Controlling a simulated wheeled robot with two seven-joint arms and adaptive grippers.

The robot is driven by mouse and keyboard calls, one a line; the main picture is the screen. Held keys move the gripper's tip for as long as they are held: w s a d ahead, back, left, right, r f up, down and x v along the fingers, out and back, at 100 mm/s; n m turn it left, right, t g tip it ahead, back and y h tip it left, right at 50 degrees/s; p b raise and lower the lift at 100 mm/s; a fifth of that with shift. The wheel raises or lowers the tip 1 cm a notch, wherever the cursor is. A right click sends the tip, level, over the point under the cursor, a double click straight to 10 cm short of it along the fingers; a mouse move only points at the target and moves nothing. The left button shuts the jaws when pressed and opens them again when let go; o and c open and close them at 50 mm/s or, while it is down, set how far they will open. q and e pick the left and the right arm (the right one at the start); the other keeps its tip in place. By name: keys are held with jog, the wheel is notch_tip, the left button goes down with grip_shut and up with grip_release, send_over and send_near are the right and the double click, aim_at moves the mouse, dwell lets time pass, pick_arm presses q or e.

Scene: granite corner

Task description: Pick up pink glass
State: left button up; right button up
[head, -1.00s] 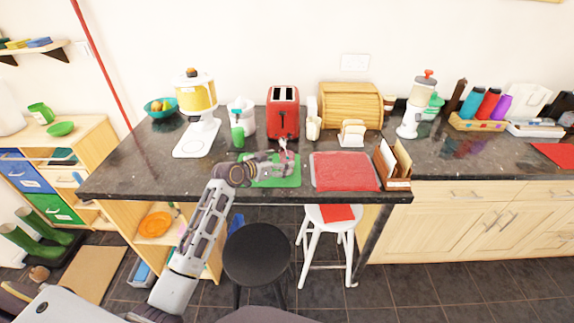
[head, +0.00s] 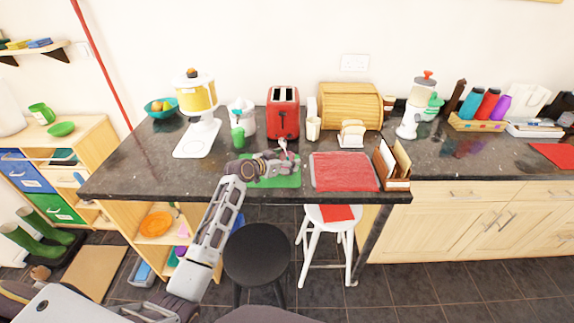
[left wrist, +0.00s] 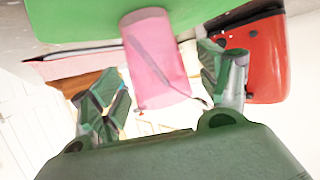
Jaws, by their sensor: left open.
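The pink glass (left wrist: 158,62) stands on the green mat (left wrist: 75,18), which fills the top of the tilted left wrist view. My left gripper (left wrist: 160,70) is open, with one finger on each side of the glass. A gap shows on the left; the right finger is nearer the glass. Whether either finger touches it is hard to tell. In the head view my left gripper (head: 287,162) is low over the green mat (head: 286,182) and hides most of the glass. My right gripper is not in view.
The red toaster (head: 283,112) stands just behind the mat and shows close by in the left wrist view (left wrist: 262,55).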

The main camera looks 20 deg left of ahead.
pick_arm(q)
jog(key=shift+w+d+f, duration=0.2)
jog(key=shift+w, duration=0.2)
jog(key=c, duration=1.1)
jog(key=shift+r, duration=0.2)
jog(key=shift+c, duration=0.2)
notch_tip(320, 180, up, 10)
jog(key=shift+f, duration=0.15)
dwell(0.3)
